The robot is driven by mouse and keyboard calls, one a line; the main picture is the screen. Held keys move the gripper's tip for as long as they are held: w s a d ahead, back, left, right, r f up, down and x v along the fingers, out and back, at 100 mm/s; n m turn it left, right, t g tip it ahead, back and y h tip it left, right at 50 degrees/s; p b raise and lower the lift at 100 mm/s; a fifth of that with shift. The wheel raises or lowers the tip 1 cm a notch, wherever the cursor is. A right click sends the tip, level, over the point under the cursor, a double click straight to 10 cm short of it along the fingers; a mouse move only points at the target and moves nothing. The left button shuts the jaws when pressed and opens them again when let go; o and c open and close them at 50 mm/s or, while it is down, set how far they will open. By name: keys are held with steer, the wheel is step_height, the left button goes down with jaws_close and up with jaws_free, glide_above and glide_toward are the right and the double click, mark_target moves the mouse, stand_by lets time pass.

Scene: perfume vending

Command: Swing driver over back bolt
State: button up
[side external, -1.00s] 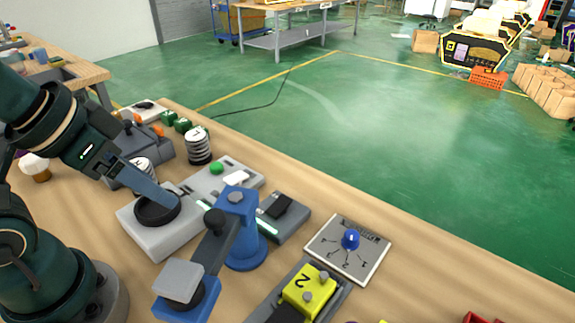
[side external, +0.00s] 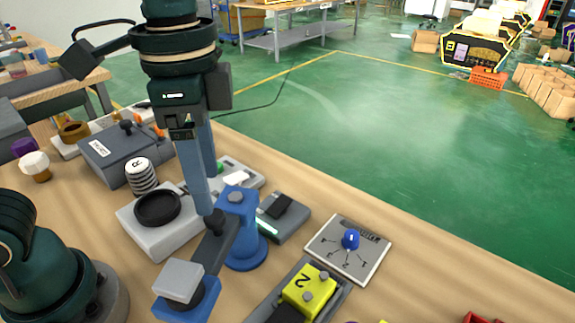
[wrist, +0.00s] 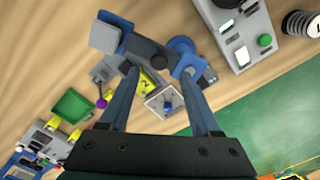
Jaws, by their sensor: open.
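The driver is a blue post (side external: 243,228) with a dark swing link (side external: 215,248) that ends in a grey block on a blue head (side external: 180,281). A dark knob (side external: 214,222) stands on the link. My gripper (side external: 212,198) points down at the knob, its blue-grey fingers apart. In the wrist view my open fingertips (wrist: 159,75) lie either side of the link (wrist: 146,48); contact is unclear. The driver head (wrist: 106,36) is left of them. A yellow block marked 2 (side external: 305,290) carries two grey bolts, the farther one (side external: 324,276) beyond the nearer one.
A grey box with a black ring (side external: 158,208) stands left of the driver. A plate with a blue dial (side external: 350,241) lies right of it, and a dark grey unit (side external: 284,215) sits behind. A striped cylinder marked R (side external: 141,175) stands farther left.

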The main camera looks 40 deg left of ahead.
mark_target(214, 215)
steer(key=shift+f, duration=2.55)
jaws_close()
steer(key=shift+d, duration=0.1)
